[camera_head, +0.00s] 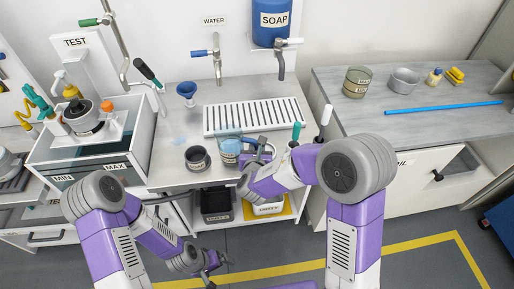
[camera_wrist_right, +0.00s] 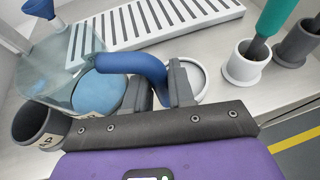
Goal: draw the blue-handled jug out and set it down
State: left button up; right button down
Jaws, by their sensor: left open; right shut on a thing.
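The jug (camera_head: 230,142) has a clear body and stands out on the counter near the front edge of the sink top, beside a dark labelled pot (camera_head: 197,158). In the right wrist view its clear body (camera_wrist_right: 62,82) is at the left, and its thick blue handle (camera_wrist_right: 130,62) curves over to my right gripper (camera_wrist_right: 166,92). The two dark fingers are shut on the handle. A round light-blue surface (camera_wrist_right: 115,94) shows under the handle; I cannot tell whether it is inside the jug. My left gripper (camera_head: 208,272) is open and empty, low over the floor.
A slatted white drainer (camera_head: 254,116) lies behind the jug, with a blue funnel (camera_head: 187,90) further left. A white holder (camera_wrist_right: 246,64) with a teal-handled tool stands to the right. The left-hand basin (camera_head: 95,150) holds water. The right counter (camera_head: 410,122) has free room.

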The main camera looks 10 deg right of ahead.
jog(key=shift+f+b, duration=0.4)
jog(key=shift+b, duration=0.1)
jog(key=c, duration=0.9)
grip_release()
jog(key=p+v, duration=0.2)
jog(key=v, duration=0.6)
jog(key=s+d+f+m+g+h+p, duration=0.1)
jog(key=s+d+f+m+g, duration=0.25)
jog(key=f, duration=0.35)
jog(key=s+d+f+m+g, duration=0.3)
jog(key=s+f+g, duration=0.2)
jog(key=f, duration=0.1)
jog(key=s+a+f+m+g+y+p, duration=0.1)
jog(key=s+a+f+m+g+y, duration=0.25)
jog(key=s+m, duration=0.45)
jog(key=s+a+f+m+g+y+p, duration=0.2)
jog(key=s+a+f+m+g+y, duration=0.15)
jog(key=s+m, duration=0.4)
jog(key=w+d+f+m+t, duration=0.1)
jog(key=m, duration=0.4)
jog(key=w+d+f+m+t, duration=0.1)
jog(key=f+m, duration=0.1)
jog(key=m, duration=0.2)
jog(key=w+d+f+m+t, duration=0.1)
jog(key=m, duration=0.4)
jog(key=shift+w+d+f+m+y+p, duration=0.15)
jog(key=shift+w+f+m+y+p, duration=0.15)
jog(key=shift+w+y+p, duration=0.1)
